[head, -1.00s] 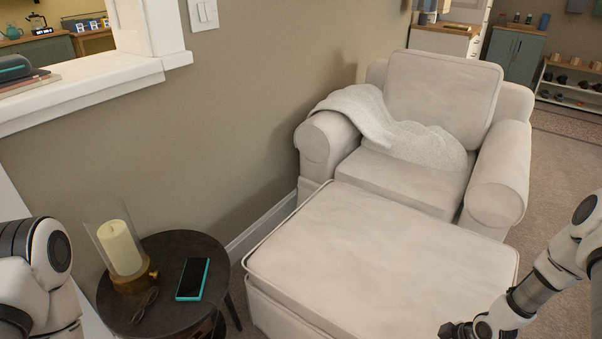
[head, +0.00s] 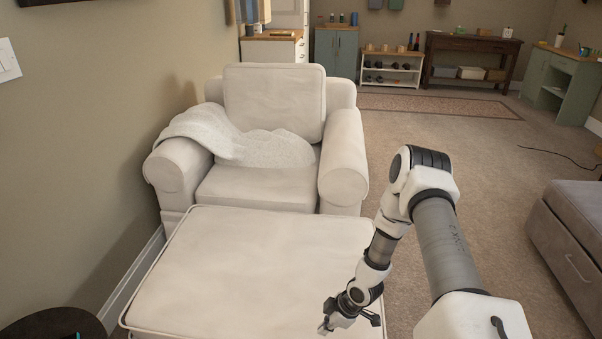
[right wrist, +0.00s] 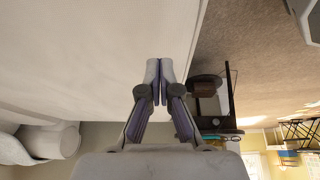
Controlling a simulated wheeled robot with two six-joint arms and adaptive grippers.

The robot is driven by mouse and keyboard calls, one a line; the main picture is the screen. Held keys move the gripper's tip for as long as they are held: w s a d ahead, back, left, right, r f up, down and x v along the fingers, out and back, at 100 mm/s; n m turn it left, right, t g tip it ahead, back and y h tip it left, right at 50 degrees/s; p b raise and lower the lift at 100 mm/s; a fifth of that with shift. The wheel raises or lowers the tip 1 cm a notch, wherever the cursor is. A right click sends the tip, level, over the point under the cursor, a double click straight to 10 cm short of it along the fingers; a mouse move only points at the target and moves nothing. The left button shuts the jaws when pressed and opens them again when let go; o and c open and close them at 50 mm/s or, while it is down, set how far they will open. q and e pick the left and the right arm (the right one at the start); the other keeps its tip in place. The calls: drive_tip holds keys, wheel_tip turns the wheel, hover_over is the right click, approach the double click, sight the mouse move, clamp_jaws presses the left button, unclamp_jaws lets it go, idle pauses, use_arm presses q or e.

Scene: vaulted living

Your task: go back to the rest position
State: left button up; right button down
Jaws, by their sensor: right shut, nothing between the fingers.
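My right gripper (head: 324,328) shows in the head view at the bottom, over the right front part of the cream ottoman (head: 235,260). Its arm comes in from the lower right and bends down to it. In the right wrist view the two fingers of the right gripper (right wrist: 160,66) are together with nothing between them. The pale surface of the ottoman (right wrist: 90,60) fills the left of that view. Whether the gripper touches the ottoman I cannot tell. My left gripper is not in view.
A cream armchair (head: 262,140) with a grey throw (head: 235,143) stands behind the ottoman. A dark round side table (head: 50,325) is cut off at the lower left. Open carpet (head: 480,170) lies between.

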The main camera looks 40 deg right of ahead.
use_arm(q)
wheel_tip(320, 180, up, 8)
drive_tip(key=p, duration=0.6)
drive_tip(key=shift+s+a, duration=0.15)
use_arm(e)
drive_tip(key=s+d+r, duration=0.4)
drive_tip(key=s+r, duration=0.1)
drive_tip(key=r, duration=0.3)
drive_tip(key=shift+s+d, duration=0.2)
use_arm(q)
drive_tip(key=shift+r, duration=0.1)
